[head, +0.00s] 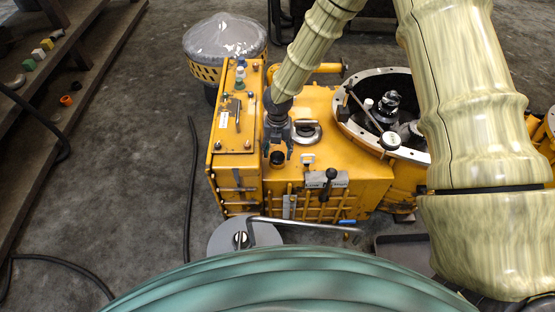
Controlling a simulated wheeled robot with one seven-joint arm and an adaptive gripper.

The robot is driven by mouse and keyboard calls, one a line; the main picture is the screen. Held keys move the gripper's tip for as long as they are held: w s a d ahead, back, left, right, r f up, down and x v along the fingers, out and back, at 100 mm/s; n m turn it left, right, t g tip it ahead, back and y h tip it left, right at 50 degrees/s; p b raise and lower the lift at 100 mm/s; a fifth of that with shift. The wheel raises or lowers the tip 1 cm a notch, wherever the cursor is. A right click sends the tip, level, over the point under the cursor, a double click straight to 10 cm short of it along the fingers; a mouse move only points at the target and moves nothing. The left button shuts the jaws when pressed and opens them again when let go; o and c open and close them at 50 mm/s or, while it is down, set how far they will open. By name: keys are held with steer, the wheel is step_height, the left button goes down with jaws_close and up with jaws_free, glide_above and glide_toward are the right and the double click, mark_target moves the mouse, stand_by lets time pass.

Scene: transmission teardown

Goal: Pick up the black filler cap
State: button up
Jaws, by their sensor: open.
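The black filler cap (277,158) sits on top of the yellow housing (345,180), near its left side. My gripper (278,152) points down from the arm and is open, with its dark fingers at the cap in the picture. The fingers partly overlap the cap, so I cannot tell whether they touch it or how much height lies between them.
A round metal lid (306,131) and a black-knobbed lever (330,174) stand close by. A yellow control box (238,140) rises to the left. A large open flange (375,115) with gears is at right.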

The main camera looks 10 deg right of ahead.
step_height(320, 180, down, 3)
steer(key=shift+r, duration=0.15)
steer(key=c, duration=1)
steer(key=shift+r, duration=0.15)
step_height(320, 180, up, 18)
steer(key=p, duration=0.3)
step_height(320, 180, up, 4)
steer(key=p, duration=0.5)
glide_above(278, 155)
